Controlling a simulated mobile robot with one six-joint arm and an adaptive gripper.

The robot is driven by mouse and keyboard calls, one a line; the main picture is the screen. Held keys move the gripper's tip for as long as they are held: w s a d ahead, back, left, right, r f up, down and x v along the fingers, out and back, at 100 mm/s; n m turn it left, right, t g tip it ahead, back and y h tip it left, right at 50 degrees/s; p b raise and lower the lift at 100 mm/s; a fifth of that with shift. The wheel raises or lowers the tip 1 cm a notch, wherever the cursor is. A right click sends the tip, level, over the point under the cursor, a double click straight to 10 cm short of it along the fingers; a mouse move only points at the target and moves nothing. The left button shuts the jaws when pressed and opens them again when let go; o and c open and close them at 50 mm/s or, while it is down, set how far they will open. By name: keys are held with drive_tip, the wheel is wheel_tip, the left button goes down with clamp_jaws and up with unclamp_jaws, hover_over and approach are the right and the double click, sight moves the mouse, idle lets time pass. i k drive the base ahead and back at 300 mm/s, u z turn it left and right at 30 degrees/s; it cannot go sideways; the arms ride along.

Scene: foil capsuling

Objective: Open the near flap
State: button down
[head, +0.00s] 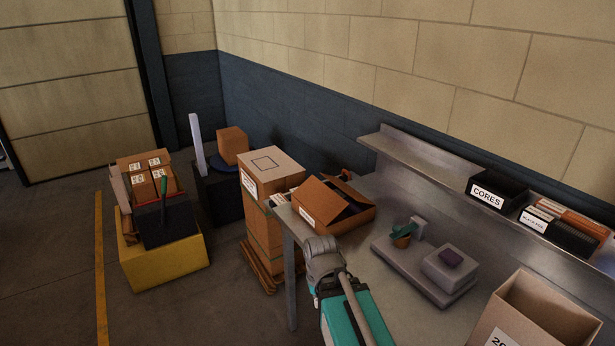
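A brown carton (355,222) stands on the left end of the grey metal table (375,195), with a white label (307,215) on its lower left side. A broad brown flap (318,197) slants across its left part, and a dark gap shows beside it. Another flap shows at the back right of the opening. My arm, with a grey joint and a teal link, reaches up from the bottom, in front of the carton. I cannot make out the gripper's fingers, nor any contact with the carton.
A grey fixture (425,270) stands on the table to the right. An open box (545,305) is at the lower right. A shelf along the wall holds a black CORES bin (497,192). A tall carton stack (270,170) stands left of the table.

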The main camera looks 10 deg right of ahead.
sight(325, 205)
drive_tip(key=u, duration=0.2)
drive_tip(key=i, duration=1.15)
drive_tip(key=u, duration=0.3)
